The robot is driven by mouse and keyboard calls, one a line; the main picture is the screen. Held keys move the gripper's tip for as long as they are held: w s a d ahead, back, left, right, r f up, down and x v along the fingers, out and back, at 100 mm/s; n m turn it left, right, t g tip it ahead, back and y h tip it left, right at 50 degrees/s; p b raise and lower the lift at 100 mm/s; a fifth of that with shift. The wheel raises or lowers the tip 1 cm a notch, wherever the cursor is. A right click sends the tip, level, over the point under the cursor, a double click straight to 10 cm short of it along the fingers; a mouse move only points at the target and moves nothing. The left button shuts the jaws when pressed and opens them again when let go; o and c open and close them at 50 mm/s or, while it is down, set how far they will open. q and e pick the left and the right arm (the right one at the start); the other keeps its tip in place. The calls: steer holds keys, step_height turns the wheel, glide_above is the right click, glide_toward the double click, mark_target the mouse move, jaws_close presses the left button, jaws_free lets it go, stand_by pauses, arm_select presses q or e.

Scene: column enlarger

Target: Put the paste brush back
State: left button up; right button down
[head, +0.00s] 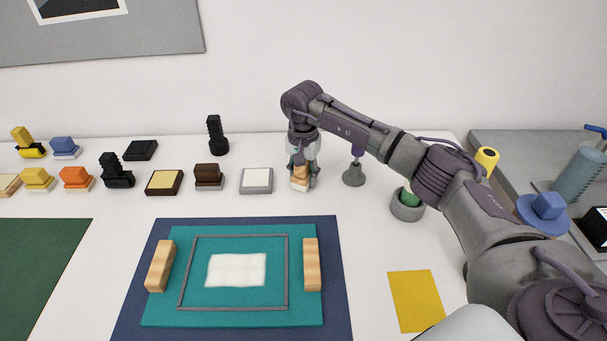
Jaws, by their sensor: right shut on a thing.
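My right gripper (301,181) points down at the back of the white table and is shut on a wooden-handled brush with a pale lower edge, which I take to be the paste brush (299,185). The fingers hide part of it. The brush is upright at or just above the table top; I cannot tell whether it touches. It is between a grey tray with a white pad (256,181) on the left and a grey stand with a purple handle (354,175) on the right. My left gripper is not in view.
Several pads and stamps line the back left, including a brown block (208,177). A grey cup with something green (407,206) stands under my right arm. In front lies a teal board (232,316) with a frame and two wooden bars. A yellow sheet (416,300) lies front right.

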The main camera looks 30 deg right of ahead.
steer(key=shift+f, duration=0.1)
steer(key=c, duration=0.6)
jaws_free()
steer(key=shift+o, duration=0.2)
steer(key=shift+r+p, duration=2.3)
steer(key=shift+r, duration=1.7)
steer(key=shift+r, duration=0.1)
step_height(320, 180, up, 12)
